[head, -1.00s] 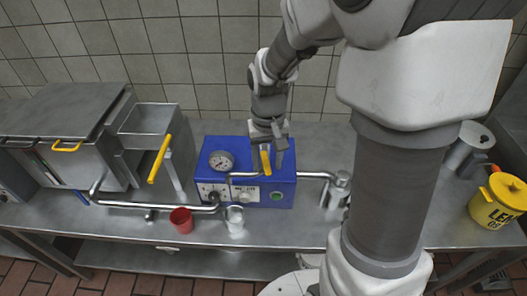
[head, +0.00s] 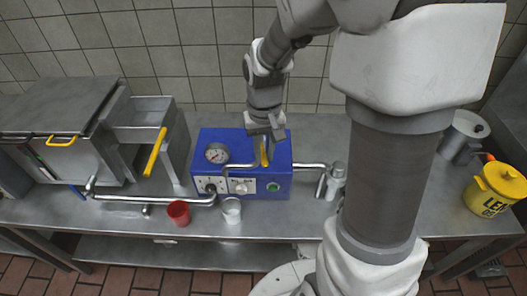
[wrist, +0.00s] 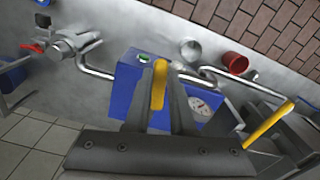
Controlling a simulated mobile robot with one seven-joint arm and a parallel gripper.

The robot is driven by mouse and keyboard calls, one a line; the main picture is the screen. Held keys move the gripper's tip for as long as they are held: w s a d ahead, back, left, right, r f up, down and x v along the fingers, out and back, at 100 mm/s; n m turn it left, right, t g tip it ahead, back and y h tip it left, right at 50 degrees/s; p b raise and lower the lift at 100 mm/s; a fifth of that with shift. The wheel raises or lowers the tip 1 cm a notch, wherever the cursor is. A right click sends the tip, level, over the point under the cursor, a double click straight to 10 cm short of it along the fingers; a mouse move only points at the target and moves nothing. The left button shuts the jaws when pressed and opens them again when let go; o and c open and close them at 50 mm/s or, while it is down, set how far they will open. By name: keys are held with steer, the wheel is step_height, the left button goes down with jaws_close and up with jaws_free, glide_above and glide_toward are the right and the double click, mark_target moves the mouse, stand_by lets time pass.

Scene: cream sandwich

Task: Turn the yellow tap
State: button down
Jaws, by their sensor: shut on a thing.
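The yellow tap handle (head: 264,152) stands up at the top right part of the blue machine (head: 213,143), beside a bent metal spout. My gripper (head: 265,146) reaches down over this handle from above. In the wrist view the yellow handle (wrist: 159,85) rises between the two grey fingers (wrist: 161,108), which are shut on it. The handle's base is hidden behind the fingers. The blue machine also shows in the wrist view (wrist: 126,90), with its round gauge and green button.
A second yellow handle (head: 155,153) sits on the metal hopper at the left. A red cup (head: 177,212) and a pale metal cup (head: 231,210) stand in front of the machine. Pipes run along both sides. A yellow pot (head: 497,190) stands far right.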

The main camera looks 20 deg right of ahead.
steer(key=w+d+n+p, duration=0.2)
steer(key=d+n, duration=0.3)
steer(key=n, duration=1)
steer(key=shift+w, duration=0.75)
steer(key=c, duration=0.8)
jaws_free()
steer(key=shift+o, duration=0.2)
step_height(320, 180, up, 18)
steer(key=shift+f+p, duration=0.25)
steer(key=shift+p, duration=0.15)
